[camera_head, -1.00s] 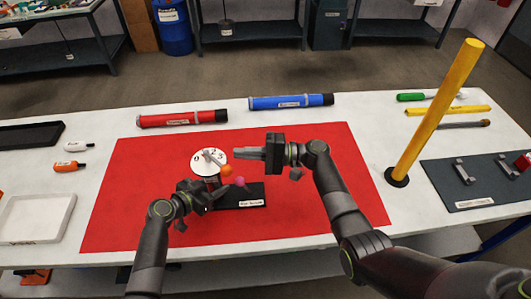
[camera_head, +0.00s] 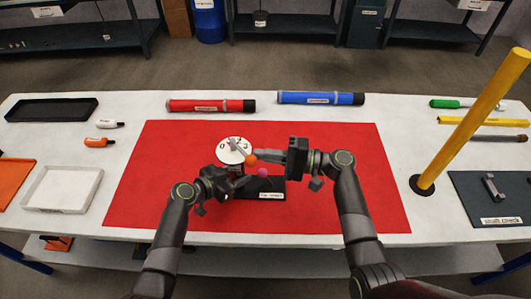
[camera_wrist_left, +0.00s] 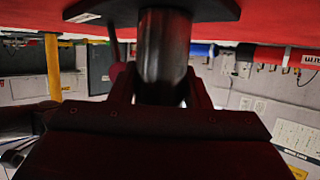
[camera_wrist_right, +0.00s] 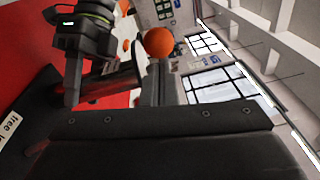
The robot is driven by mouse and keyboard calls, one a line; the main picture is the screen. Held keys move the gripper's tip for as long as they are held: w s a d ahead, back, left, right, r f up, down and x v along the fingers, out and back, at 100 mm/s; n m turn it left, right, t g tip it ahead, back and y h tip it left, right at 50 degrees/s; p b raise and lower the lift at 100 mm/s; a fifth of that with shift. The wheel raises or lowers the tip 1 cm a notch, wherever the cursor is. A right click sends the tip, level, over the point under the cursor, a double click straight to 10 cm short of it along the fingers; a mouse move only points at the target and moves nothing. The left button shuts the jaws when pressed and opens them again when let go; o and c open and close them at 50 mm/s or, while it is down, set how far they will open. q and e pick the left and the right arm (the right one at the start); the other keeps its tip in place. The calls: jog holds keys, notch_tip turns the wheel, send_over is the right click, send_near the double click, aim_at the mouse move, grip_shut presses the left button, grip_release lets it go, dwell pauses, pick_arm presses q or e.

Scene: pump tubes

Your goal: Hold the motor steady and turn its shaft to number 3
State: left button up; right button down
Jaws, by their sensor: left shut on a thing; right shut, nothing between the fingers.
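The motor has a white numbered dial (camera_head: 234,151), a grey crank arm and an orange knob (camera_head: 251,159). The knob lies at the dial's lower right edge. A pink ball (camera_head: 263,172) sits below it, above the black base (camera_head: 270,193). My left gripper (camera_head: 238,183) is shut on the motor's dark grey cylinder body (camera_wrist_left: 165,50), below the dial. My right gripper (camera_head: 264,156) is shut and empty; its fingertips are close to the orange knob, and I cannot tell if they touch. In the right wrist view, the knob (camera_wrist_right: 158,41) shows just past the fingers.
The motor stands on a red mat (camera_head: 340,190). A red tube (camera_head: 210,106) and a blue tube (camera_head: 320,98) lie behind it. A yellow pole (camera_head: 470,125) stands at right, and a white tray (camera_head: 62,190) lies at left.

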jog(key=m+t, duration=0.1)
jog(key=s+t, duration=0.1)
jog(key=m+t+h, duration=0.1)
jog(key=t, duration=0.1)
jog(key=shift+s+a+m, duration=0.2)
jog(key=shift+a+m, duration=0.1)
jog(key=shift+a, duration=0.05)
jog(key=shift+s+a, duration=0.6)
jog(key=shift+s, duration=0.2)
